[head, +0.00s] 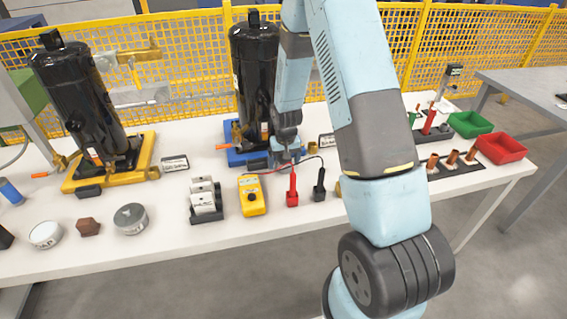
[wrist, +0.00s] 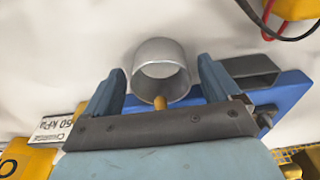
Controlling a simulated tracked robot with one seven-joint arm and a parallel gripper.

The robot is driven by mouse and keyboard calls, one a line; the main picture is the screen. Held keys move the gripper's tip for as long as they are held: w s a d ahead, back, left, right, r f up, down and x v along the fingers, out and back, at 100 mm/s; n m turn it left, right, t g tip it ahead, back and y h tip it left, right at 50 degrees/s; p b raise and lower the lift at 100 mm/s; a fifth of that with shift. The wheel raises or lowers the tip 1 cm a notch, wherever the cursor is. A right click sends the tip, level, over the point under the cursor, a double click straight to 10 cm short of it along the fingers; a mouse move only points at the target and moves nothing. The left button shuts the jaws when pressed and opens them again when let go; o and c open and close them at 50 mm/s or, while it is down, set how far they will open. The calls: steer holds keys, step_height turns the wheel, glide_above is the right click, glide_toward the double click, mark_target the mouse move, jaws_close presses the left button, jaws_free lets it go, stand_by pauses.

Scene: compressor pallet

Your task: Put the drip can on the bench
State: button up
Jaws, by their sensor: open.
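In the wrist view the drip can (wrist: 160,52) is a round grey metal cup, its rim towards the camera. My gripper (wrist: 159,66) is open, with one blue finger on each side of the can and gaps to both. A short brass-coloured stub (wrist: 160,103) shows between the can and my gripper's palm. In the head view my gripper (head: 285,150) is low at the blue base (head: 236,157) of the right black compressor (head: 253,75); the can is hard to make out there. The white bench (head: 290,232) runs under everything.
A yellow meter (head: 252,195), red probe (head: 293,188) and black probe (head: 319,186) stand in front of my gripper. A white-block rack (head: 205,202) is to their left. Another compressor (head: 75,95) is further left. A grey table (head: 525,95) stands at right.

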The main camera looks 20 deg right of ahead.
step_height(320, 180, up, 13)
steer(key=s, duration=0.1)
steer(key=shift+s+f, duration=0.15)
steer(key=shift+s, duration=0.15)
stand_by(0.4)
steer(key=s+d+r+t, duration=0.1)
steer(key=s+r, duration=0.5)
steer(key=r, duration=0.4)
steer(key=s+d+r+t, duration=0.1)
steer(key=s+r, duration=0.5)
steer(key=r, duration=0.4)
steer(key=s+r+t, duration=0.1)
steer(key=s+r, duration=0.3)
steer(key=s, duration=0.4)
steer(key=s+r+t, duration=0.1)
steer(key=s+r, duration=0.3)
steer(key=s, duration=0.5)
steer(key=shift+s+d+r, duration=0.3)
steer(key=shift+d, duration=0.15)
